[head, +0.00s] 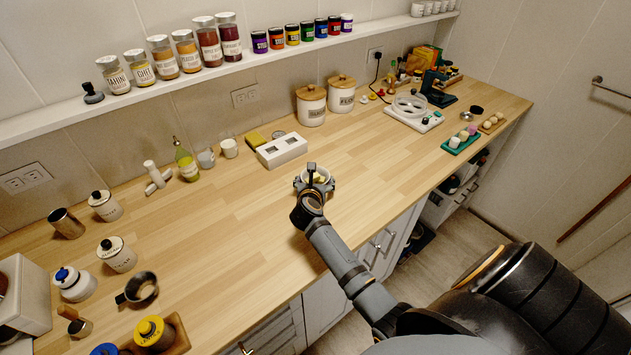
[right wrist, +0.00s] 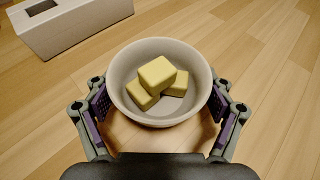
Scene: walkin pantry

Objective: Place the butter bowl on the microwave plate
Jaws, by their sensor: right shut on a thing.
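The butter bowl (head: 321,177) is a small white bowl holding yellow butter cubes, near the middle of the wooden counter in the head view. In the right wrist view the bowl (right wrist: 165,119) is upright with three butter cubes inside. My right gripper (head: 313,187) is shut on the bowl, with purple-padded fingers (right wrist: 163,110) on its left and right sides. I cannot tell whether the bowl touches the counter. A round, pale, see-through dish (head: 408,106) on a white base at the back right may be the microwave plate. My left gripper is not in view.
Two lidded canisters (head: 311,107) stand farther back. A green tray (head: 461,140) lies at the right edge. Jars and cups (head: 117,255) crowd the left. The counter between bowl and round dish is mostly clear.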

